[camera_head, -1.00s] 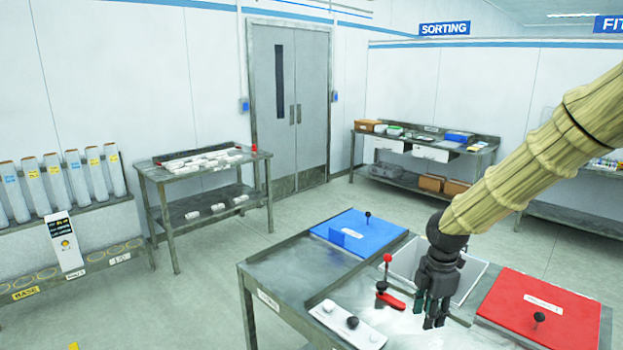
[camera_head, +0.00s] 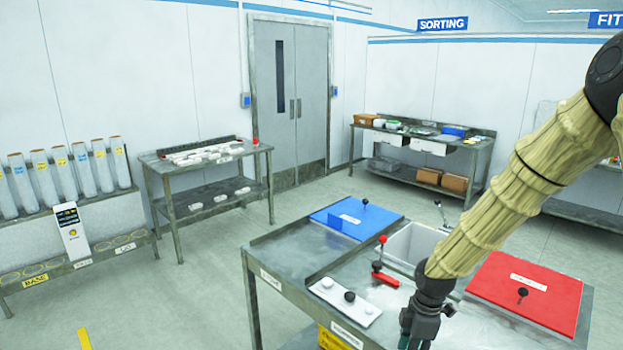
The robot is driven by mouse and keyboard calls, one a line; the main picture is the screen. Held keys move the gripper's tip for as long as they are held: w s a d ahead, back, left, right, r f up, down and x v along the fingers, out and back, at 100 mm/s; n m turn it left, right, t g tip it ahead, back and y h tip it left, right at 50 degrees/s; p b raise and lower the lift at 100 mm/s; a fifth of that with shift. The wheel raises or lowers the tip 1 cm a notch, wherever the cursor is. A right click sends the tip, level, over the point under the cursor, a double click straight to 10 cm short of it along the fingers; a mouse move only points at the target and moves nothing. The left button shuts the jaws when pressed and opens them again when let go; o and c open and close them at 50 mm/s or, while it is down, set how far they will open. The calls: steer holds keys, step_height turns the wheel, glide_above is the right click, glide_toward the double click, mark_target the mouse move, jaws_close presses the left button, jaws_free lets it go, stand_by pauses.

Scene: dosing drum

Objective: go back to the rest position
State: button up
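My gripper (camera_head: 420,325) hangs down at the front edge of the near metal table (camera_head: 285,262), at the end of my arm in its tan sleeve. I cannot tell how far its fingers are apart, and no object shows in it. On the table are a blue lid (camera_head: 357,217) with a black knob, a red lid (camera_head: 527,290) with a black knob, and a white-walled opening (camera_head: 405,243) between them, partly behind my arm. A red-handled clamp (camera_head: 383,270) stands left of my arm.
A white strip (camera_head: 345,301) with knobs lies near the table's front. A side table (camera_head: 205,165) with white parts stands at the back left. A shelf of clear tubes (camera_head: 65,175) is at the far left. Open floor (camera_head: 180,295) lies left of the near table.

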steer(key=s+a+f+m+y+b, duration=0.1)
steer(key=s+a+f+m, duration=0.2)
steer(key=f, duration=0.5)
steer(key=s+a+f+m, duration=0.15)
steer(key=s+f, duration=0.25)
steer(key=f, duration=0.4)
steer(key=s+d+f+m+b, duration=0.1)
steer(key=s+f+m, duration=0.3)
steer(key=s, duration=0.5)
steer(key=s+d+f+m+h+b, duration=0.1)
steer(key=s+f+m, duration=0.3)
steer(key=s, duration=0.5)
steer(key=s+d+f+m+h+b, duration=0.1)
steer(key=s+f+m, duration=0.4)
steer(key=s, duration=0.4)
steer(key=shift+s+f, duration=0.4)
steer(key=shift+f, duration=0.45)
steer(key=shift+a, duration=0.15)
